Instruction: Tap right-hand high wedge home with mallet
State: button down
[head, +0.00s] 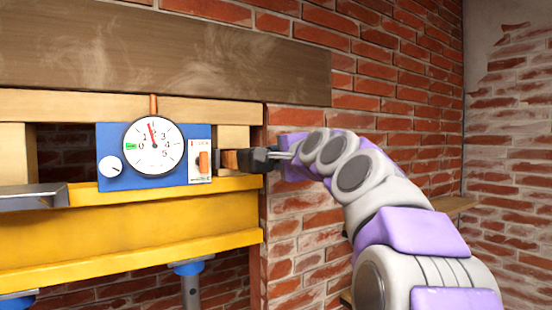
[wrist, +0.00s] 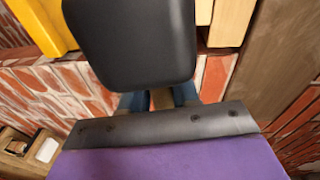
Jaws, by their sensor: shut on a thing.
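My gripper (head: 284,156) is shut on a mallet, with its black head (head: 262,160) pointing left toward the wall opening. In the wrist view the mallet's black head (wrist: 130,45) fills the upper middle. A short bit of its wooden handle (wrist: 160,98) shows between the blue-grey fingers. A brown wooden wedge end (head: 229,159) shows just left of the mallet head, against the pale timber; I cannot tell whether they touch. Another orange-brown wooden piece (head: 203,161) shows at the right of the blue gauge panel (head: 111,145).
The dial (head: 154,145) has a red needle pointing nearly straight up. A yellow steel beam (head: 150,236) on blue-topped props (head: 187,267) runs below, with a grey metal piece (head: 35,197) at left. A dark timber lintel (head: 200,50) spans above. Brick wall (head: 300,190) lies right of the opening.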

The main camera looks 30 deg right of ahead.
jog(key=shift+w, duration=0.4)
jog(key=shift+w+p, duration=0.45)
jog(key=shift+w, duration=0.5)
jog(key=shift+s, duration=1.5)
jog(key=shift+w+f, duration=0.15)
jog(key=shift+w, duration=0.25)
